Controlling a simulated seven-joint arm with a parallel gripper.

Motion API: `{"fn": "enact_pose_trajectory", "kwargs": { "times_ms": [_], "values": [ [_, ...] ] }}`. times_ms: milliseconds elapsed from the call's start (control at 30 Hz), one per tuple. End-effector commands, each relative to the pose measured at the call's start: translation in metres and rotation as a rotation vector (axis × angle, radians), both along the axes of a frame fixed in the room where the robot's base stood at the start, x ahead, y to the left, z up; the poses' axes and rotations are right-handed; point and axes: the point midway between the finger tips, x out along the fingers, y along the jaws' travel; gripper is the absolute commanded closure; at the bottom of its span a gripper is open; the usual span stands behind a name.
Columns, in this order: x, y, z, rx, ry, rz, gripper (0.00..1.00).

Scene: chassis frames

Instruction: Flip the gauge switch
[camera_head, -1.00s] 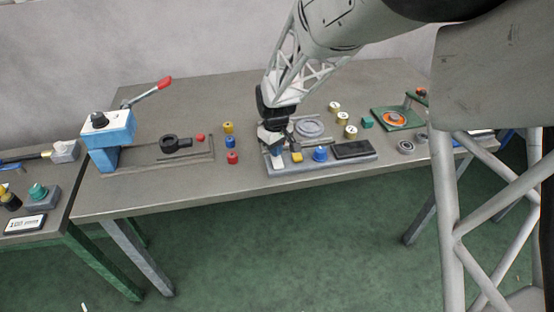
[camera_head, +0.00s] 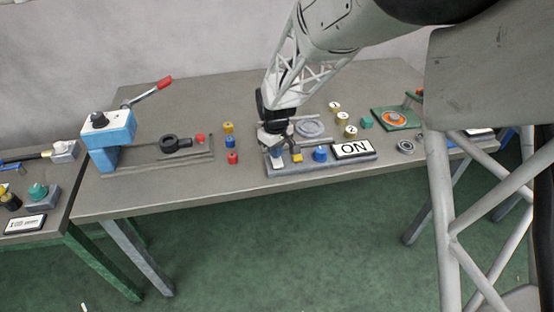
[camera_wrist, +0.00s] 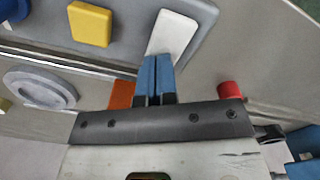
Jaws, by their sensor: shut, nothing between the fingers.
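The gauge base (camera_head: 330,164) is a grey block near the table's front edge. It carries a yellow button (camera_head: 297,158), a blue knob (camera_head: 320,154) and a display (camera_head: 352,149) that reads "ON". A white switch piece (camera_head: 277,162) sits at its left end. In the wrist view the white piece (camera_wrist: 172,34) lies just beyond my fingertips, beside the yellow button (camera_wrist: 90,23). My gripper (camera_head: 275,146) is over the base's left end. Its blue fingers (camera_wrist: 156,62) are together and empty, at the white piece's near edge; I cannot tell whether they touch it.
Yellow, blue and red small blocks (camera_head: 232,158) stand left of the base. A blue press (camera_head: 108,138) with a red-tipped lever is further left. Brass weights (camera_head: 350,132) and a green plate with an orange disc (camera_head: 394,118) are to the right. A red cylinder (camera_wrist: 230,90) is near my fingers.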

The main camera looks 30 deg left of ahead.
Motion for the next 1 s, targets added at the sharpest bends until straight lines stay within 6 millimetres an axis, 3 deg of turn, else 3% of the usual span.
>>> {"fn": "enact_pose_trajectory", "kwargs": {
  "times_ms": [1000],
  "values": [
    [0.000, 0.000, 0.051, -0.001, 0.001, 0.000, 1.00]
  ]
}}
